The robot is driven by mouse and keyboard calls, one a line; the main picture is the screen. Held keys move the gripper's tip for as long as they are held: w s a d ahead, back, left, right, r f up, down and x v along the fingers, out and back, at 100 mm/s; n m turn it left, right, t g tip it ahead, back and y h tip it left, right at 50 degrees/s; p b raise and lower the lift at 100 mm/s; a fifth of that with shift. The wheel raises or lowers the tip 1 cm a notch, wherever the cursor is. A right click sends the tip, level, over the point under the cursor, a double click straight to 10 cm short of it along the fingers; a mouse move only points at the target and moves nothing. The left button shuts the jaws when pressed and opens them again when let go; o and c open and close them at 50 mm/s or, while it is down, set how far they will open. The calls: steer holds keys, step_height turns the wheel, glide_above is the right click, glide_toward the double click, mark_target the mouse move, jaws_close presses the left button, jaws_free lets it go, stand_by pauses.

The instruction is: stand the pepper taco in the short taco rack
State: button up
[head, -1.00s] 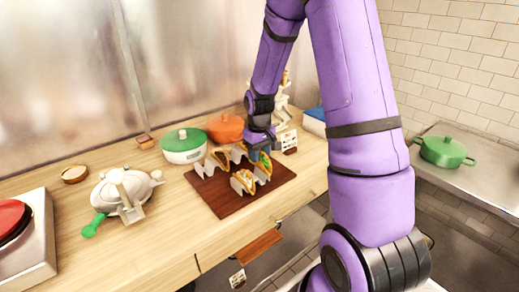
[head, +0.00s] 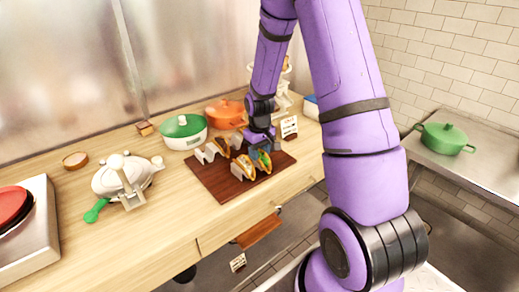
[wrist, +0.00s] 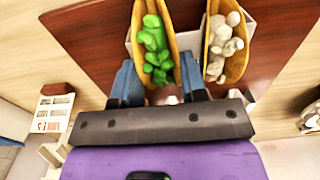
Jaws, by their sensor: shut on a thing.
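The pepper taco (wrist: 157,50), a yellow shell with green filling, is between the fingers of my gripper (wrist: 158,88), which is shut on it. It also shows in the head view (head: 264,159). A small pale wavy rack (head: 237,172), which looks like the short taco rack, stands on the dark red-brown board. A taco with whitish filling (wrist: 228,45) stands in it, right of the pepper taco in the wrist view. The pepper taco is upright at this rack, beside that taco. Whether its bottom touches the rack is hidden.
Another pale rack (head: 207,153) with a taco (head: 222,146) stands farther back on the board (head: 223,192). A green-lidded pot (head: 184,132) and an orange pot (head: 226,112) are behind. A small sign (head: 289,127) stands close to the right. The board's front is bare.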

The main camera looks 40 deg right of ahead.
stand_by(0.3)
steer(key=o, duration=1)
step_height(320, 180, up, 11)
steer(key=shift+f, duration=0.15)
stand_by(0.3)
